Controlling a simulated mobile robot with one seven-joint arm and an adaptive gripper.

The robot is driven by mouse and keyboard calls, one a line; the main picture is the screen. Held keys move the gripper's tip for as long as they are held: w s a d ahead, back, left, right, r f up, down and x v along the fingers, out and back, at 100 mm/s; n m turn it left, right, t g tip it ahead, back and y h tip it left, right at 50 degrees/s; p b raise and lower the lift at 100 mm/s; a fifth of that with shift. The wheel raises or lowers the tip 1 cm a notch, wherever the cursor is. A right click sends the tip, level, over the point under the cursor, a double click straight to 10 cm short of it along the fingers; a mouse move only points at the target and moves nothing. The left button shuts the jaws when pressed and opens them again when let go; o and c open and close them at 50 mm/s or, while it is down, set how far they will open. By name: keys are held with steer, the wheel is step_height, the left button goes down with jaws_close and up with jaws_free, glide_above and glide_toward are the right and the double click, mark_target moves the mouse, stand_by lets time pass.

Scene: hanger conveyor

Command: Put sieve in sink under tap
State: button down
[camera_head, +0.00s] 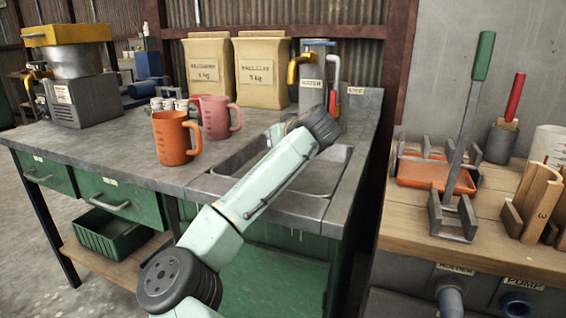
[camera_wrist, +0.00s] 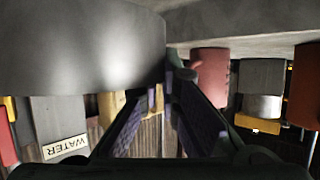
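The sink (camera_head: 322,178) is a grey basin set in the right end of the workbench. Behind it stands a grey unit with a yellow spout (camera_head: 299,68) and a red-ended pipe (camera_head: 334,98); I take it for the tap. My arm crosses over the sink, and its end hides my gripper in the head view. In the wrist view, which is upside down, my gripper (camera_wrist: 170,82) has its purple-padded fingers converging at a small dark part beside a large, smooth grey metal body (camera_wrist: 80,45). This looks like the sieve, held at its edge.
An orange mug (camera_head: 175,138) and a pink mug (camera_head: 215,118) stand left of the sink. Paper bags (camera_head: 263,72) stand behind. A yellow-topped machine (camera_head: 75,70) is at far left. The right wooden bench holds an orange tray (camera_head: 432,176) and an upright green-handled lever (camera_head: 483,55).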

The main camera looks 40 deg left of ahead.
steer(key=shift+f, duration=3)
steer(key=shift+f, duration=0.2)
steer(key=c, duration=1.8)
jaws_free()
steer(key=shift+r, duration=0.1)
